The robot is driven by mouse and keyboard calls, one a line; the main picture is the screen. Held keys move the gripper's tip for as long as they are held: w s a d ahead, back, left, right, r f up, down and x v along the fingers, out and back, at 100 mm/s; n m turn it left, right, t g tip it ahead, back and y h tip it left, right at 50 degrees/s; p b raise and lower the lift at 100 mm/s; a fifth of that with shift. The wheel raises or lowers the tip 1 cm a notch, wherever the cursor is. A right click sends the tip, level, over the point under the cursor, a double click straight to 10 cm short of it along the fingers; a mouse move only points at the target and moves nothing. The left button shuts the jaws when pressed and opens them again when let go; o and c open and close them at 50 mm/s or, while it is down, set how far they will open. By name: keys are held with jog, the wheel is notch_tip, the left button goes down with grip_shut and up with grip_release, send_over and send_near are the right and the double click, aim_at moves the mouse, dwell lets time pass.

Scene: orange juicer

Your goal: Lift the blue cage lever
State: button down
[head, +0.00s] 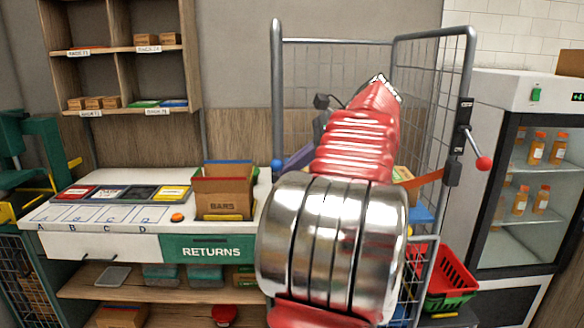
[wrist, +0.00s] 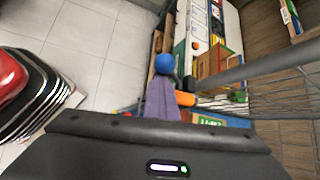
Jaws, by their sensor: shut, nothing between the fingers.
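The blue cage lever shows as a round blue knob (head: 277,164) at the left post of the wire cage. In the wrist view the knob (wrist: 164,64) is just beyond my fingertips, near the middle top. My gripper (head: 289,162) has purple-grey fingers, shut and empty, with the tips just right of the knob in the head view. They also show as a tapered shape (wrist: 163,84) in the wrist view. I cannot tell whether the tips touch the knob. The lever's stem is hidden. My red and chrome arm covers much of the cage.
The wire cage (head: 330,41) stands in the middle, with a red-knobbed lever (head: 483,163) on its right post. The counter (head: 60,199) with a BARS box (head: 223,190) is left. A fridge (head: 528,200) and red basket (head: 450,275) are right.

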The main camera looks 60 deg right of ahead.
jog(key=shift+d+r, duration=0.1)
jog(key=shift+r, duration=0.3)
jog(key=shift+f, duration=0.15)
notch_tip(320, 180, down, 3)
jog(key=s, duration=0.3)
jog(key=s+d+r, duration=0.4)
jog(key=d+r, duration=0.1)
jog(key=r, duration=0.1)
dwell(0.5)
jog(key=shift+s, duration=0.15)
dwell(0.6)
